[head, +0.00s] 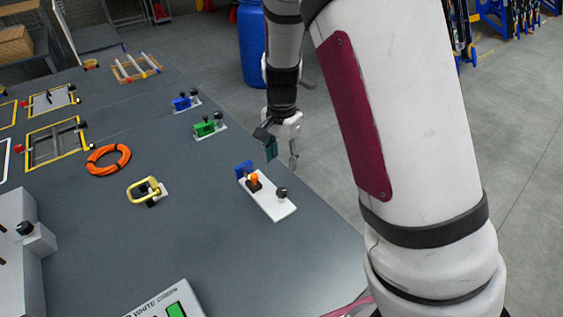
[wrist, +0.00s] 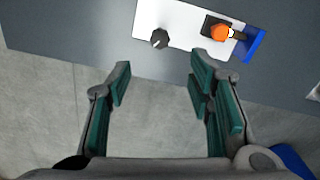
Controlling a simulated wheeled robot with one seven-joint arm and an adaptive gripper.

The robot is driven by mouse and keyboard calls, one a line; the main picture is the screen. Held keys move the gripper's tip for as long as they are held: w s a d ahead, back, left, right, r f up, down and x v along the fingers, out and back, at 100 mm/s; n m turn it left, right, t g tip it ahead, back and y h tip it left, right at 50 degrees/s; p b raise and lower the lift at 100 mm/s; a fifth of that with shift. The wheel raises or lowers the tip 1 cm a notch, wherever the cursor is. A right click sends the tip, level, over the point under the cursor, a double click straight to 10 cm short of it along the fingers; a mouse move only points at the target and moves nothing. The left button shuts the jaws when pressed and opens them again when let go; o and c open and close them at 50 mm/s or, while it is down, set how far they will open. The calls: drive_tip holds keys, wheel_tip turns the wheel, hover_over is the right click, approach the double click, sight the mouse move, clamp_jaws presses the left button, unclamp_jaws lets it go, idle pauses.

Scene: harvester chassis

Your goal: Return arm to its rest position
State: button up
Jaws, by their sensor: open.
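My arm (head: 400,110) fills the right of the head view, and its far part hangs down near the table's right edge. My gripper (head: 283,160) points down there, with its fingers apart. In the wrist view my gripper (wrist: 160,85) is open and empty, with green pads on both fingers. Grey floor shows between the fingers. A white plate (head: 268,200) with a black knob, an orange-topped switch and a blue part lies on the table close to the gripper. The plate also shows at the top of the wrist view (wrist: 185,22), apart from the fingertips.
The dark table (head: 235,260) holds a green block (head: 207,126), a blue block (head: 182,102), an orange ring (head: 108,158), a yellow handle (head: 146,190) and several frames. A blue barrel (head: 251,45) stands behind the table. Open floor (head: 530,160) lies to the right.

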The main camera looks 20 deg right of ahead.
drive_tip(key=shift+r, duration=0.1)
idle(0.3)
drive_tip(key=s+a+r+n+t+y, duration=0.15)
drive_tip(key=s+r+n, duration=0.25)
drive_tip(key=s+r, duration=0.45)
drive_tip(key=s+d+r+n+t, duration=0.15)
drive_tip(key=s+r+n, duration=0.35)
drive_tip(key=r, duration=0.6)
drive_tip(key=s+r+n+t+h, duration=0.1)
drive_tip(key=s+r+n+t, duration=0.1)
drive_tip(key=s, duration=0.8)
drive_tip(key=shift+r+n+t, duration=0.3)
drive_tip(key=shift+r, duration=0.45)
drive_tip(key=shift+h, duration=0.25)
